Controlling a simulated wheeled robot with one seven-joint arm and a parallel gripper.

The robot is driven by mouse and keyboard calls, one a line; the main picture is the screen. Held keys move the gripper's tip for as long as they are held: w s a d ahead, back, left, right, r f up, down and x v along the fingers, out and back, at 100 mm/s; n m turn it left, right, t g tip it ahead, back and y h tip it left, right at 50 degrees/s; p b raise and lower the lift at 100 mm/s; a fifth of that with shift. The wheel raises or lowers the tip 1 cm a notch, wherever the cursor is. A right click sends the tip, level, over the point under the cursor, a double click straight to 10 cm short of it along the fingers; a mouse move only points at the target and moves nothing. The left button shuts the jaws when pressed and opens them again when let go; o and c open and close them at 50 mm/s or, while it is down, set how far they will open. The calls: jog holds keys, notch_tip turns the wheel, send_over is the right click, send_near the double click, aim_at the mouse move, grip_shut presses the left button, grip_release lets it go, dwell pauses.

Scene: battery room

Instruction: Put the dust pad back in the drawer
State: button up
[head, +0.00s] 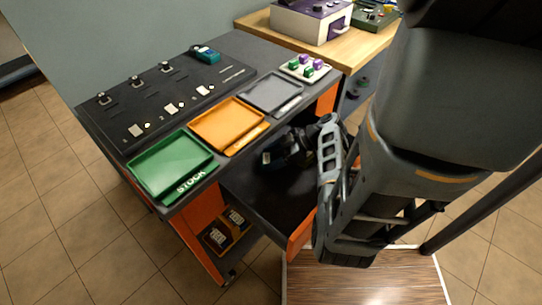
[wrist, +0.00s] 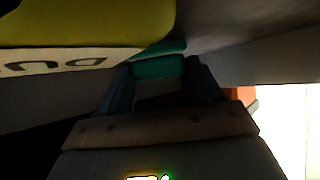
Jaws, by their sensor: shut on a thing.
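The open drawer (head: 270,195) sticks out below the worktop, with a dark floor and an orange front. My gripper (head: 277,158) reaches into its back part, under the worktop edge. In the wrist view, my gripper (wrist: 158,75) has a green piece between its fingertips and is shut on it. A yellow body with a pale label starting "DU", upside down, fills the upper left; I take it as the dust pad (wrist: 85,25). The green piece seems to belong to it, but the join is unclear. In the head view the pad is mostly hidden in shadow.
Green "STOCK" (head: 172,165), orange (head: 228,124) and grey (head: 272,93) trays line the worktop above the drawer. A black panel with switches (head: 165,95) lies behind them. A white block with green and purple knobs (head: 306,68) stands at right. A lower shelf holds labelled items (head: 228,232).

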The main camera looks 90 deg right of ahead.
jog(key=shift+w+f, duration=0.2)
jog(key=shift+f, duration=0.15)
jog(key=o, duration=1.1)
jog(key=shift+r, duration=0.2)
jog(key=b+v, duration=0.2)
jog(key=v, duration=1)
jog(key=shift+a, duration=0.1)
